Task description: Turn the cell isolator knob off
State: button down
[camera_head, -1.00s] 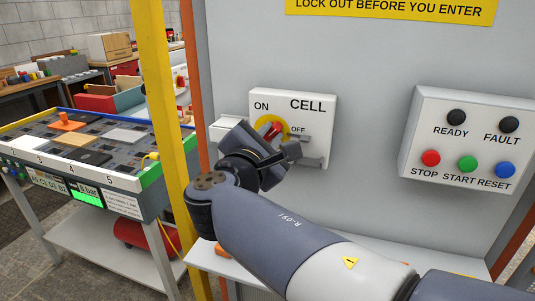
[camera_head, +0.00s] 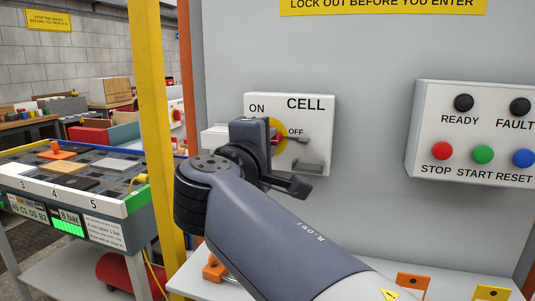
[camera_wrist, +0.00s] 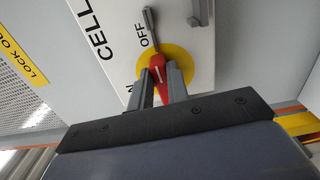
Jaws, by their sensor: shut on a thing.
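The cell isolator is a white box (camera_head: 320,120) lettered ON, OFF and CELL. Its red knob (camera_wrist: 158,73) sits on a yellow disc (camera_wrist: 187,62). My gripper (camera_wrist: 161,76) is shut on the red knob, with one finger on each side of it. In the head view my wrist hides most of the knob and the left part of the disc. Only a red sliver shows there.
A grey block (camera_head: 308,168) juts from the box below the lever. A button panel (camera_head: 470,178) is to the right. A yellow post (camera_head: 148,100) and a board table (camera_head: 135,203) stand to the left. A pale shelf (camera_head: 190,283) with orange brackets runs below.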

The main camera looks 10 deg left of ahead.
jog(key=shift+f+m, duration=0.1)
jog(key=shift+m, duration=0.3)
jog(key=c, duration=1.4)
grip_release()
jog(key=shift+o, duration=0.2)
jog(key=shift+s, duration=0.1)
jog(key=s, duration=1)
jog(key=shift+s+a, duration=0.3)
jog(key=shift+a, duration=0.1)
jog(key=shift+w, duration=0.1)
jog(key=w, duration=1)
jog(key=shift+w+d, duration=0.3)
jog(key=shift+d, duration=0.1)
